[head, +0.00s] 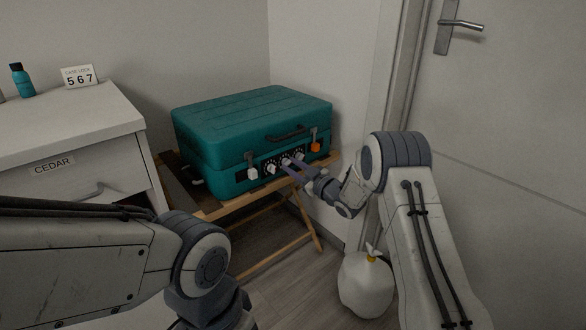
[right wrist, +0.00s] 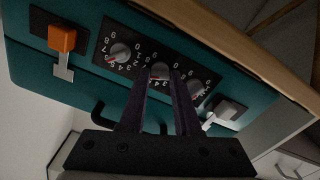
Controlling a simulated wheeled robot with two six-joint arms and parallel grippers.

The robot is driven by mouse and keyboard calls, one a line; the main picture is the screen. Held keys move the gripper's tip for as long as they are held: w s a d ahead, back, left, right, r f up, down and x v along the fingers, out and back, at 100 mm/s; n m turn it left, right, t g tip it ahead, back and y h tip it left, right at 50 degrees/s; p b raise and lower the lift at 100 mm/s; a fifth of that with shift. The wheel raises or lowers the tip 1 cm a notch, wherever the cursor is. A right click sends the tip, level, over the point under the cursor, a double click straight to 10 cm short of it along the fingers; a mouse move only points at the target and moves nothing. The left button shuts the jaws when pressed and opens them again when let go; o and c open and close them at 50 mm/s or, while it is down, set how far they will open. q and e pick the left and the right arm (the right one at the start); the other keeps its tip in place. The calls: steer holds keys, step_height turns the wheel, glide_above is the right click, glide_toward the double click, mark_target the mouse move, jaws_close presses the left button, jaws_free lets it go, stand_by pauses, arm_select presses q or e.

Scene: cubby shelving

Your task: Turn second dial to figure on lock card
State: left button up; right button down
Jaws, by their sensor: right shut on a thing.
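The teal case (head: 250,130) sits closed on a wooden folding stand, with three numbered dials on a black plate on its front. My right gripper (head: 288,166) is shut on the middle dial; in the right wrist view its two dark fingers lie either side of this second dial (right wrist: 160,71). One outer dial (right wrist: 121,52) and the other (right wrist: 197,92) stand free beside it, the latter partly covered by a finger. The digit set on the middle dial is too small to tell. The lock card (head: 78,76) reads 567. My left gripper is out of view below my left arm.
An orange latch (head: 315,147) and a white latch (head: 253,173) flank the dials. The card and a teal bottle (head: 22,80) stand on the white cabinet labelled CEDAR (head: 60,130). A tied white bag (head: 366,285) lies on the floor near the door.

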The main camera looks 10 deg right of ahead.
steer(key=shift+n+b, duration=1)
steer(key=shift+n, duration=1.2)
steer(key=c, duration=0.6)
jaws_free()
steer(key=p+v, duration=0.3)
steer(key=v, duration=0.7)
steer(key=shift+s+d, duration=0.15)
steer(key=shift+s, duration=0.1)
